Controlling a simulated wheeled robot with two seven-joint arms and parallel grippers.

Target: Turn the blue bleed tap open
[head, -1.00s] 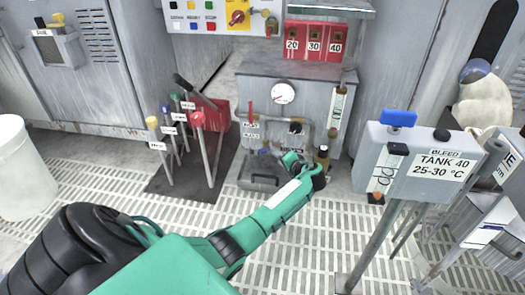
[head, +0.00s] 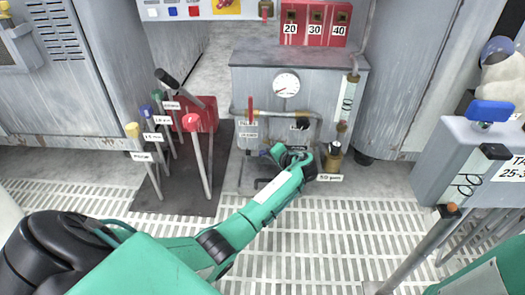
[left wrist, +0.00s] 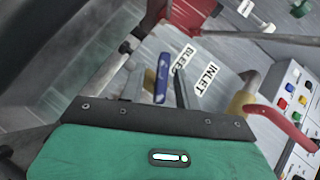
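A blue tap handle (left wrist: 162,77) stands in the left wrist view beside a BLEED label (left wrist: 178,60) and an INLET label (left wrist: 208,78). My left gripper (left wrist: 158,88) is open, with one dark finger on each side of the handle. The right-hand finger is nearer to it; I cannot tell whether they touch. In the head view my left gripper (head: 277,154) is low in front of the grey cabinet (head: 247,82). A small blue part (head: 265,153) shows beside it, partly hidden. My right gripper is not in view.
A red-handled lever (head: 250,107) and pipes are close by. Several coloured levers (head: 192,123) stand to the left. A brass fitting (head: 333,158) is to the right. A grey box (head: 457,160) with another blue handle (head: 491,110) stands at far right.

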